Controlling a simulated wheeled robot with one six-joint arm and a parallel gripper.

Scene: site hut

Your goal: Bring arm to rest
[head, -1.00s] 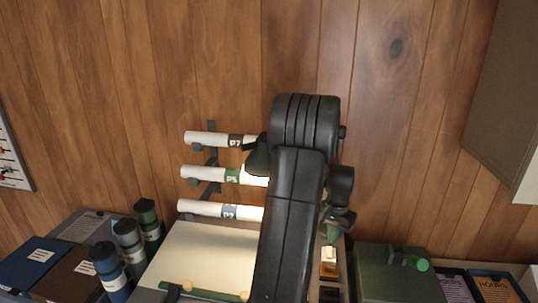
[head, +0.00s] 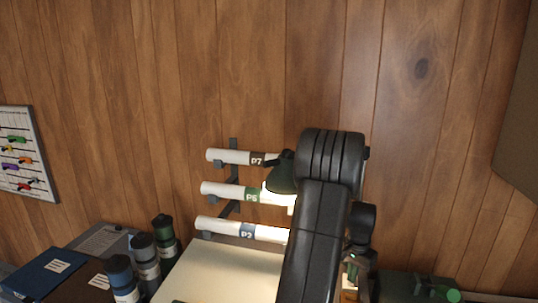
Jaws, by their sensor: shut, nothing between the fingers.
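My arm (head: 318,225) rises from the bottom edge of the head view, bent at a ribbed black elbow in front of the wood wall. Its forearm folds down behind the upper link, and the wrist shows on the right side. My gripper (head: 356,268) is small and dark below the wrist, partly hidden by the arm. It is shut and holds nothing. The arm covers the right ends of the rolled white drawings.
Rolls marked P7 (head: 235,157), P6 (head: 222,190) and P2 (head: 222,225) lie on a wall rack, beside a dark green lamp (head: 283,178). Several capped tubes (head: 146,262) stand left of a pale board (head: 215,272). A green case (head: 400,286) is at right.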

